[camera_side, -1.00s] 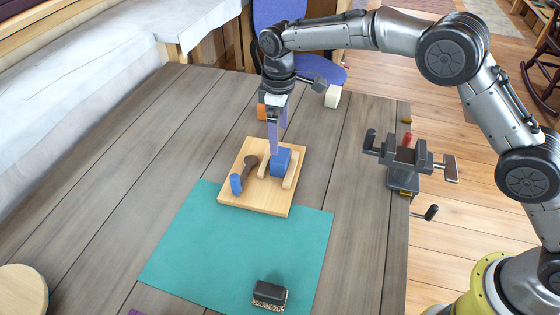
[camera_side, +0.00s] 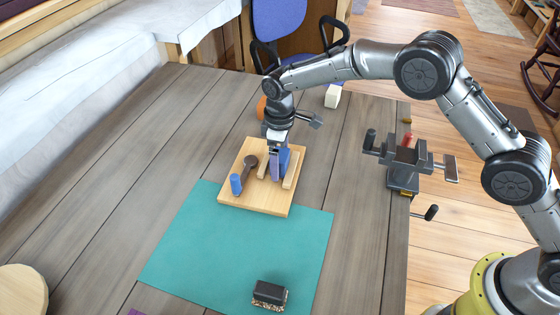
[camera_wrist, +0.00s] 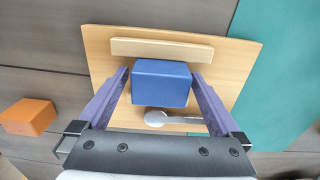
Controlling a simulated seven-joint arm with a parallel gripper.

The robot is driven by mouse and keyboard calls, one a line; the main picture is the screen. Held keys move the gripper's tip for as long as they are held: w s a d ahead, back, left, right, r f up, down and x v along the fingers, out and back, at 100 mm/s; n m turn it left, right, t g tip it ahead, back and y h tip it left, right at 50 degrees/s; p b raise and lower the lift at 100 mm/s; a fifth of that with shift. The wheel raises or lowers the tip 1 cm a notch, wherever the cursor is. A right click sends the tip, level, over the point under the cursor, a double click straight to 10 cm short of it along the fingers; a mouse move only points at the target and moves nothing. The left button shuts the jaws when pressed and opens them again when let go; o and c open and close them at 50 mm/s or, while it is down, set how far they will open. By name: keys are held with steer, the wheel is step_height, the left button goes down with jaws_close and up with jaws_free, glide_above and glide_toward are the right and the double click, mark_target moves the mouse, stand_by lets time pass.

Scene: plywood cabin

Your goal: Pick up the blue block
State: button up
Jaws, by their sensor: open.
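The blue block (camera_side: 292,161) sits on a light wooden board, partly hidden by my gripper in the side view. In the wrist view the blue block (camera_wrist: 161,83) lies between my two purple fingers, closer to the left fingertip's side than the right one is hard to judge. My gripper (camera_side: 278,172) points down at the block, with its fingers low around it. In the wrist view my gripper (camera_wrist: 162,78) is open, one finger on each side of the block. Whether either finger touches it I cannot tell.
An orange block (camera_side: 261,107) and a white block (camera_side: 333,96) stand behind. A vise (camera_side: 404,165) is at right; a teal mat (camera_side: 235,245) lies in front.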

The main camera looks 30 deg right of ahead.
steer(key=c, duration=1.3)
steer(key=shift+r, duration=0.1)
steer(key=shift+w+r, duration=0.1)
steer(key=shift+r, duration=0.3)
step_height(320, 180, up, 2)
steer(key=shift+r, duration=0.1)
steer(key=s+d+r, duration=0.2)
steer(key=s+r, duration=0.1)
steer(key=s, duration=0.1)
steer(key=s+d+r, duration=0.1)
steer(key=s+r, duration=0.2)
steer(key=s, duration=0.1)
steer(key=s+d+r, duration=0.2)
steer(key=s+r, duration=0.2)
steer(key=s, duration=0.1)
steer(key=shift+d, duration=0.3)
